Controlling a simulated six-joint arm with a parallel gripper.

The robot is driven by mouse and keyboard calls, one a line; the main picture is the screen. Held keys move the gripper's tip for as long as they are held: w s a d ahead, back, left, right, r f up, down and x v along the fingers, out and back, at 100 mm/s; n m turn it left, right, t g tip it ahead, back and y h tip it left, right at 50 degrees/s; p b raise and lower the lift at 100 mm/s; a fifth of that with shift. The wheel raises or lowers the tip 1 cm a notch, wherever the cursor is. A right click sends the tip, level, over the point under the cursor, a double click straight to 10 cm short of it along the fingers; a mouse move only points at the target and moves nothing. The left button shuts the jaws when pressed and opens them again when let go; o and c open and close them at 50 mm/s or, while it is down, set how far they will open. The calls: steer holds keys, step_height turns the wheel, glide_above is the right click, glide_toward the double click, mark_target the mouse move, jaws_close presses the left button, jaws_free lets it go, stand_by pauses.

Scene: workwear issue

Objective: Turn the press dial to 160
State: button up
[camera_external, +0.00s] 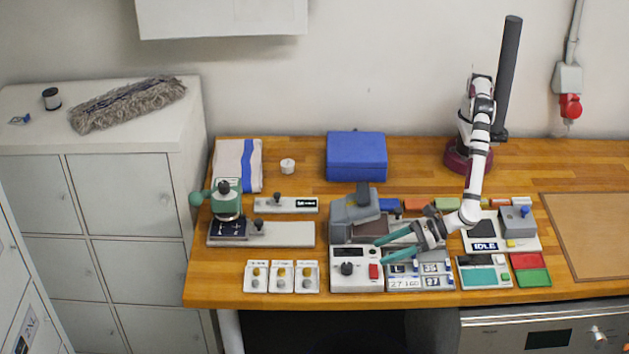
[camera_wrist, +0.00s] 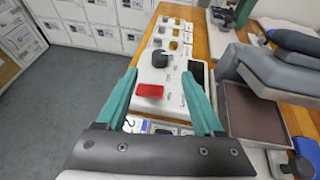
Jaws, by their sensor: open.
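The press control box (camera_external: 342,284) is a white panel at the front middle of the bench. Its black dial (camera_external: 347,268) sits left of a red button (camera_external: 374,271). The dial (camera_wrist: 160,57) also shows in the wrist view, beyond the red button (camera_wrist: 149,91); its setting is too small to read. The grey heat press (camera_external: 355,215) stands behind the box. My gripper (camera_external: 379,250) has teal fingers, open and empty, above and to the right of the dial. In the wrist view the open fingers (camera_wrist: 163,98) straddle the red button, with the dial past their tips.
Three small trays (camera_external: 282,277) lie left of the box. Number cards, one reading "27 160" (camera_external: 404,284), lie right of it. A green-headed press (camera_external: 228,205) stands at the left, and a blue box (camera_external: 356,156) at the back. The bench's front edge is close.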

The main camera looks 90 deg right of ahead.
steer(key=v, duration=0.6)
steer(key=shift+s+d, duration=0.1)
glide_toward(350, 264)
steer(key=x, duration=0.9)
jaws_close()
